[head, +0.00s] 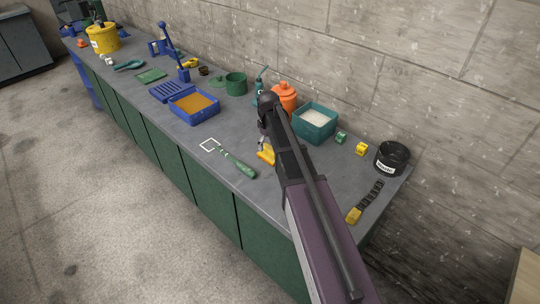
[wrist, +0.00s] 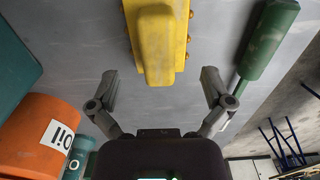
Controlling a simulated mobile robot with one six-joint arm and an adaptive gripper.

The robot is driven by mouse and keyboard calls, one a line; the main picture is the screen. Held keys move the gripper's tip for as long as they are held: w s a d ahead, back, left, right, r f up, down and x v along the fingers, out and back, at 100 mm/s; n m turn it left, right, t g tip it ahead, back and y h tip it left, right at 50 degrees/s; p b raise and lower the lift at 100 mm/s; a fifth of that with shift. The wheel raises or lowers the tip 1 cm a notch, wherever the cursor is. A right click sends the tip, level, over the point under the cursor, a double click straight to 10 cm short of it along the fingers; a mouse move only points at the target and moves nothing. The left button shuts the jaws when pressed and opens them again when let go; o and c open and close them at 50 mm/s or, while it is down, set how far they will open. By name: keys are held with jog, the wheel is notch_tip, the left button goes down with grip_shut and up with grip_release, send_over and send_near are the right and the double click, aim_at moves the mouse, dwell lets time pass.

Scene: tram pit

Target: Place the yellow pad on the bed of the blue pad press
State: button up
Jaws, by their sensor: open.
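A yellow piece (head: 266,154) with a raised ridge and small studs along its side lies on the bench just below my gripper. I take it for the yellow pad. In the wrist view this yellow pad (wrist: 158,45) shows ahead of the fingers, roughly centred between them. My gripper (wrist: 159,76) is open and empty; in the head view my arm partly hides it and the pad. A blue device with a long upright lever (head: 183,74), probably the blue pad press, stands farther along the bench to the left. Its bed is too small to make out.
An orange oil container (head: 285,95) and teal bin (head: 316,121) stand behind. A blue tray (head: 194,106) lies toward the press.

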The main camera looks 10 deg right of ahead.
aim_at(270, 148)
jog(key=shift+s+d+f+b, duration=0.1)
jog(key=shift+s+f+b, duration=0.05)
jog(key=shift+f+b, duration=0.45)
jog(key=shift+s+d+f+b, duration=0.1)
jog(key=shift+f+b, duration=0.3)
jog(key=shift+f, duration=0.25)
jog(key=shift+f+b, duration=0.95)
jog(key=shift+f, duration=0.05)
jog(key=shift+s+r, duration=0.1)
jog(key=shift+s, duration=0.05)
jog(key=c, duration=1.3)
jog(key=shift+r, duration=0.1)
jog(key=shift+c, duration=0.2)
